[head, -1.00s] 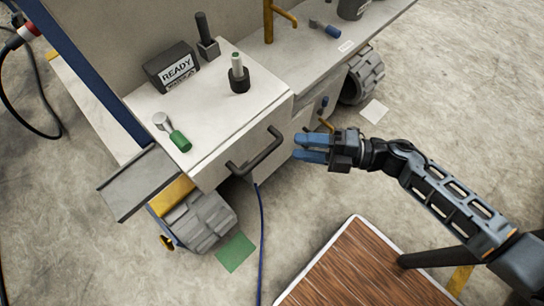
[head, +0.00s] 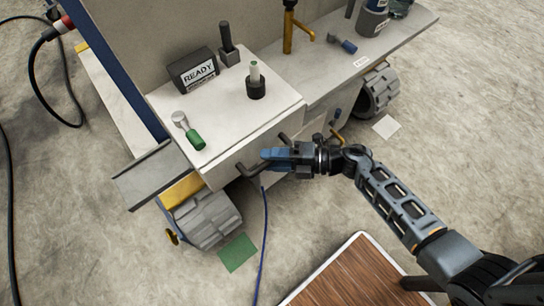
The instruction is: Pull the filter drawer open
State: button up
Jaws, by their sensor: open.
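The drawer (head: 225,170) is the pale front of the white cabinet box, with a dark bar handle (head: 247,172) across it. The drawer front looks flush with the box. My gripper (head: 268,158) has blue fingers and comes in from the right, level with the handle. Its fingertips overlap the middle of the handle in this view and hide part of it. The jaws are open. I cannot tell whether the fingers touch the bar or lie around it.
On the box top stand a READY sign (head: 194,71), a black holder with a pale stick (head: 255,82) and a green-handled tool (head: 188,132). A wood-topped table (head: 350,275) is at the lower right. A blue cable (head: 264,235) hangs below the handle. Wheels (head: 207,218) stand under the box.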

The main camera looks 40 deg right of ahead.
jog(key=shift+w+a, duration=0.1)
jog(key=shift+c, duration=0.2)
grip_shut()
dwell(0.5)
